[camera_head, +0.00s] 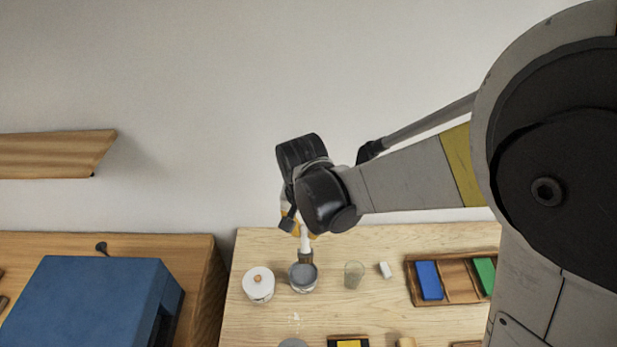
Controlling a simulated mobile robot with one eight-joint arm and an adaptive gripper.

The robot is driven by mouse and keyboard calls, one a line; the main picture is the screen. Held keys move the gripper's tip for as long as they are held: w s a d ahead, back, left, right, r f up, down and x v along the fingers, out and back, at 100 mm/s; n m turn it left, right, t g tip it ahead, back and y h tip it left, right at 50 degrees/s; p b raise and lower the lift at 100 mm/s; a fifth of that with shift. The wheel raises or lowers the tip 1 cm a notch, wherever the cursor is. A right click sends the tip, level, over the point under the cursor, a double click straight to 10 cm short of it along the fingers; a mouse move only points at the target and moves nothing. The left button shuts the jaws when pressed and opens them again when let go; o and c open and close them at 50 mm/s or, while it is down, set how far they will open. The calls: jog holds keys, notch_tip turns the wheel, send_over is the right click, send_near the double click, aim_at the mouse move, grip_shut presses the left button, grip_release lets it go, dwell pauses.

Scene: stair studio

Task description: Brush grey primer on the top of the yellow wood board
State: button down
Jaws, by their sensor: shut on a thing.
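My gripper (300,230) is shut on a brush (305,243) with a pale handle and a brown lower part. The brush points down, and its lower end meets the far rim of an open pot of grey primer (303,281) in the picture. I cannot tell whether the bristles are in the primer or above it. The yellow wood board (349,344) shows at the bottom edge of the picture, inside a dark frame, and is partly cut off. My wrist and arm hide part of the gripper.
A white-topped can (258,284) stands left of the pot. A clear glass (354,274) and a small white block (385,270) are to its right. A wooden tray (458,278) holds blue and green boards. A grey round thing (293,343) is at the front edge.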

aim_at(303, 245)
jog(key=shift+s+a, duration=0.15)
jog(key=shift+a, duration=0.25)
jog(key=shift+a+f, duration=0.1)
jog(key=shift+f, duration=0.05)
jog(key=shift+f+b, duration=0.6)
jog(key=shift+f, duration=0.1)
jog(key=shift+d+f+b, duration=0.2)
jog(key=shift+f+b, duration=1.25)
jog(key=shift+f, duration=0.75)
jog(key=shift+f+b, duration=0.5)
jog(key=shift+b, duration=0.15)
jog(key=shift+r, duration=0.15)
jog(key=shift+r+p, duration=2.35)
jog(key=shift+r, duration=1.05)
jog(key=shift+s, duration=0.1)
